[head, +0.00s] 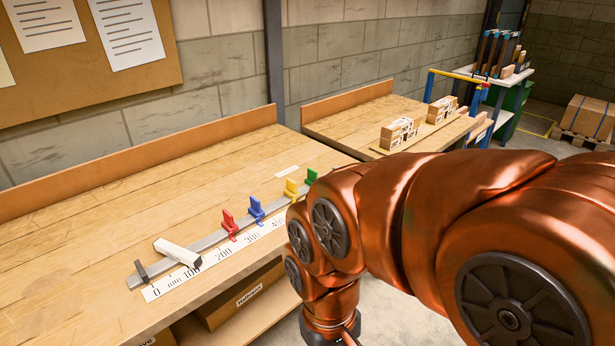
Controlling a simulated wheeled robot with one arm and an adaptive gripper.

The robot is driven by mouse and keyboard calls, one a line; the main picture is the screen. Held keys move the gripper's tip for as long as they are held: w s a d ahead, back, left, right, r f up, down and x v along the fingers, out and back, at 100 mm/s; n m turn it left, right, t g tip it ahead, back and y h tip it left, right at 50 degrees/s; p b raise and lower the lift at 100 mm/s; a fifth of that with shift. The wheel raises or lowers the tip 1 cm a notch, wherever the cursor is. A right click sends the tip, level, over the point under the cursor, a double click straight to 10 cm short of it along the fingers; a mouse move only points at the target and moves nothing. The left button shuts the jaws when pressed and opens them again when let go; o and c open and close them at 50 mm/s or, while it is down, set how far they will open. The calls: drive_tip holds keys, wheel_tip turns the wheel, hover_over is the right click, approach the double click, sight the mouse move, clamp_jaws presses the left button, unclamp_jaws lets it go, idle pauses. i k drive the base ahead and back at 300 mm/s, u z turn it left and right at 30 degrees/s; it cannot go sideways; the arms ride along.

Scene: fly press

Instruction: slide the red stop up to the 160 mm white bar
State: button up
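The red stop (230,224) stands upright on a grey rail (208,242) on the workbench. The white bar (177,252) lies across the rail to its left, near the 100 mark of the printed scale (205,262). A stretch of bare rail shows between the white bar and the red stop. A black end stop (141,270) stands at the rail's left end, with a small gap to the bar. My copper arm comes in from the right, and its wrist points down past the bench's front edge. Only a dark piece of my gripper shows at the bottom edge; its fingers are hidden.
Blue (257,210), yellow (291,189) and green (311,177) stops stand farther right on the rail. My arm covers the rail's right end. The bench left of the rail is clear. A second bench holds wooden boxes (400,130).

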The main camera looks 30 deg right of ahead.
sight(229, 224)
drive_tip(key=z, duration=0.05)
drive_tip(key=k, duration=0.4)
drive_tip(key=u, duration=1.6)
drive_tip(key=i, duration=0.75)
drive_tip(key=z, duration=0.65)
drive_tip(key=i, duration=0.55)
drive_tip(key=z, duration=0.4)
